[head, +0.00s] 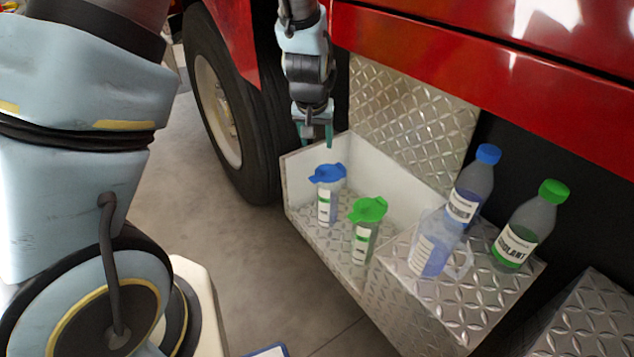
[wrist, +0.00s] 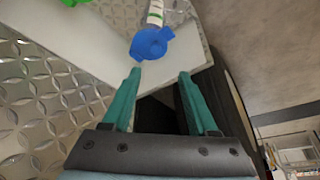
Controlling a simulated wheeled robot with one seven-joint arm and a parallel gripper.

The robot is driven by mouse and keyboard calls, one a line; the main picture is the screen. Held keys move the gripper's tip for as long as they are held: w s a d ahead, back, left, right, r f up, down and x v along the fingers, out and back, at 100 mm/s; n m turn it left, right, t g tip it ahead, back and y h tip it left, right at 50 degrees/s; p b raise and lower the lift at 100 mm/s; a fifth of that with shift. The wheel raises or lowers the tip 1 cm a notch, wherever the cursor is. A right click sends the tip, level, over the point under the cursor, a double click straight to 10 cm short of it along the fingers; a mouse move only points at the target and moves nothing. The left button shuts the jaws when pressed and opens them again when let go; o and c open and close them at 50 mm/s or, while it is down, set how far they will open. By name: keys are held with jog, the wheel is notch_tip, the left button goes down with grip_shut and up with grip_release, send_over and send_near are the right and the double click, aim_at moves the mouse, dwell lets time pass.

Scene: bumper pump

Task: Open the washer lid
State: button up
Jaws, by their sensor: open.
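A clear reservoir (head: 325,208) with a blue lid (head: 327,174) stands upright in the metal recess beside the truck wheel. The blue lid lies flat over its mouth and looks shut. The blue lid also shows in the wrist view (wrist: 151,43), just beyond the tip of my left finger and apart from it. My gripper (head: 317,134) is open and empty, above and slightly behind the blue lid in the head view. Its two teal fingers show in the wrist view (wrist: 160,76) with nothing between them.
A second reservoir with a green lid (head: 369,210) stands to the right of the blue one. A blue-capped bottle (head: 474,187), a green-capped bottle (head: 525,228) and a clear jug (head: 436,243) stand on the diamond-plate step (head: 480,300). The red truck body (head: 470,75) overhangs the recess.

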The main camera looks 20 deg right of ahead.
aim_at(323, 168)
jog(key=x, duration=0.3)
jog(key=p+x, duration=0.1)
jog(key=x, duration=0.7)
jog(key=shift+s+d+f+p, duration=0.25)
jog(key=shift+s+d+p, duration=0.05)
jog(key=shift+d, duration=0.15)
jog(key=shift+c, duration=0.3)
grip_shut()
dwell(0.7)
